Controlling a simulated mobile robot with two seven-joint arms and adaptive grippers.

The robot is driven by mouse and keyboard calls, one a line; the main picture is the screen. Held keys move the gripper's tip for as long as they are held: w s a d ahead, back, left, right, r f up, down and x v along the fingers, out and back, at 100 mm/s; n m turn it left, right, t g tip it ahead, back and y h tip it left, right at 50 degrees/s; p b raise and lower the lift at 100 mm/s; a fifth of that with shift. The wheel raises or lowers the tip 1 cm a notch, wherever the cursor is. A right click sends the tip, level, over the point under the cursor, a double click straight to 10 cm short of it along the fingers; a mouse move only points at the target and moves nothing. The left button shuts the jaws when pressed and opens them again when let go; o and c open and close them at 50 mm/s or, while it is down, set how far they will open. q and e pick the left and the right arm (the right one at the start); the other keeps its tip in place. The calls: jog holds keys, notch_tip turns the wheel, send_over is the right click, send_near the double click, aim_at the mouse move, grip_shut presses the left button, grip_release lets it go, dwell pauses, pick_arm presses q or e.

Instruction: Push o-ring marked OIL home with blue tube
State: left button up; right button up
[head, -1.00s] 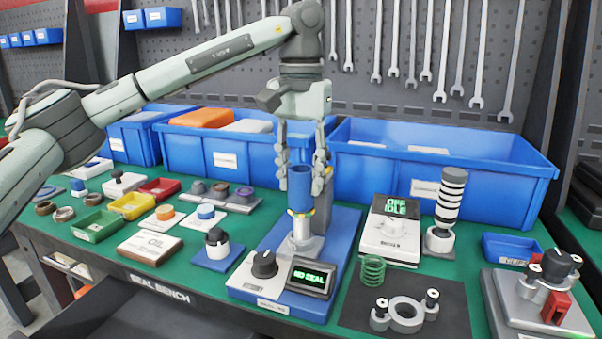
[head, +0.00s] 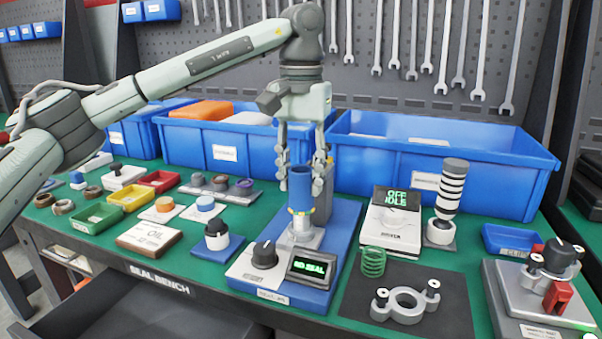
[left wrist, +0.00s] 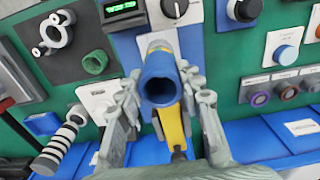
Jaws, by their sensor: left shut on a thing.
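My left gripper (head: 301,180) points down with its fingers closed around the blue tube (head: 301,190). The tube stands upright over the silver post (head: 301,234) of the blue test stand (head: 340,232). A yellow-orange band (head: 300,211) shows at the tube's lower end; I cannot tell whether it is the OIL o-ring. The tube's open end (left wrist: 160,86) faces the camera in the left wrist view, between the fingers (left wrist: 160,110). The stand's display (head: 312,268) reads NO SEAL. A box marked OIL (head: 150,238) lies to the left. My right gripper is out of view.
A black dial (head: 265,254) sits at the stand's front. A scale-like device (head: 390,226) reading OFF IDLE and a striped cylinder (head: 449,195) stand right of it. A green spring (head: 373,262) and a clamp (head: 404,304) lie in front. Large blue bins (head: 440,165) line the back.

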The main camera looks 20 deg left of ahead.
aim_at(301, 192)
pick_arm(q)
jog(key=shift+f+b, duration=0.8)
jog(key=shift+f, duration=1)
jog(key=shift+r, duration=0.2)
jog(key=shift+r+p, duration=1.35)
jog(key=shift+r, duration=0.15)
jog(key=shift+r+p, duration=0.5)
jog(key=shift+r, duration=2.4)
